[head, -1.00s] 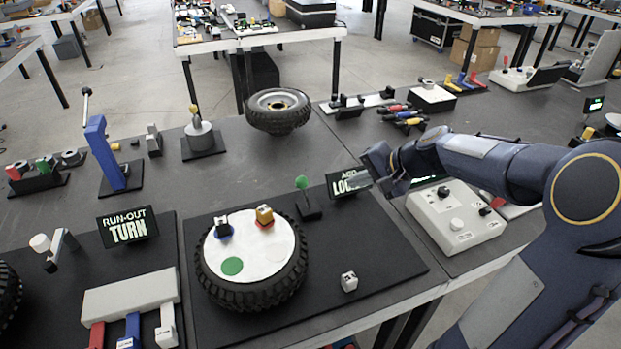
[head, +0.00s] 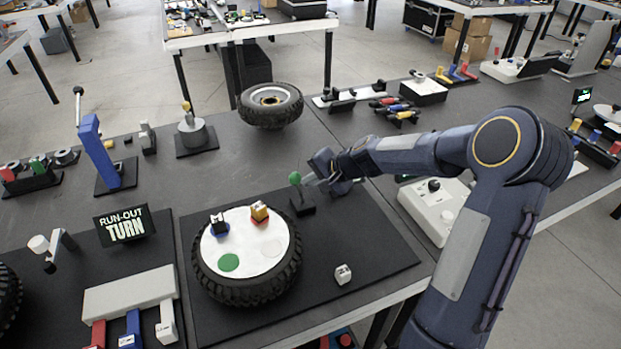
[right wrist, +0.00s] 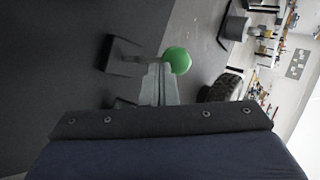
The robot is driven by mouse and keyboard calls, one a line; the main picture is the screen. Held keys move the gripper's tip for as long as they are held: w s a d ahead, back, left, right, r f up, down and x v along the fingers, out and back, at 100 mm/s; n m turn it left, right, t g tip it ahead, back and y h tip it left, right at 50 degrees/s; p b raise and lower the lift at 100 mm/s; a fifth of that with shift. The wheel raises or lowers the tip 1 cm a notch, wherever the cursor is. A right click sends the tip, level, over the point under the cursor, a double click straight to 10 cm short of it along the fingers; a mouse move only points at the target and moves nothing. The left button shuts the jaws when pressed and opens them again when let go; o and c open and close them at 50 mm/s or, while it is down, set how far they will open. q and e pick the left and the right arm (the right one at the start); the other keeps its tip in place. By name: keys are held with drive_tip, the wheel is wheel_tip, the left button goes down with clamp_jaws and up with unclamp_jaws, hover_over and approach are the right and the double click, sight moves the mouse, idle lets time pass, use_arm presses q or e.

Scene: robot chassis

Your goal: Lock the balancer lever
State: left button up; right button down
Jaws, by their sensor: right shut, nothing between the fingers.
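The balancer lever has a green ball knob (head: 294,178) on a short stem above a small black base (head: 302,207), on the black mat behind the wheel. My right gripper (head: 309,180) is shut and empty, close to the right of the knob. In the right wrist view its closed fingertips (right wrist: 159,70) lie beside the green knob (right wrist: 177,60); I cannot tell whether they touch. The lever's base (right wrist: 121,56) shows to the left there. The balancer wheel (head: 246,288) lies flat with a white disc on top. My left gripper is not in view.
A blue and a yellow-red weight stand on the white disc (head: 262,248). A small white cube (head: 343,274) lies on the mat to the right. The "RUN-OUT TURN" sign (head: 125,226) stands at left. A grey control box (head: 430,212) is partly behind my right arm.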

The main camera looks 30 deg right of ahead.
drive_tip(key=shift+a+r+n+h+p, duration=0.15)
drive_tip(key=shift+a+h+p, duration=0.05)
drive_tip(key=shift+a+p, duration=0.3)
drive_tip(key=shift+a+r+n+h+p, duration=0.1)
drive_tip(key=shift+a+n+h+p, duration=0.1)
drive_tip(key=shift+a+p, duration=0.3)
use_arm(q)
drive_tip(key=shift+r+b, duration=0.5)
use_arm(e)
drive_tip(key=shift+a+f, duration=0.25)
drive_tip(key=shift+a, duration=0.25)
drive_tip(key=shift+a+f, duration=0.2)
drive_tip(key=shift+a, duration=0.3)
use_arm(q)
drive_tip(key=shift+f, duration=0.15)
use_arm(e)
drive_tip(key=shift+w+d, duration=0.1)
drive_tip(key=shift+d, duration=0.05)
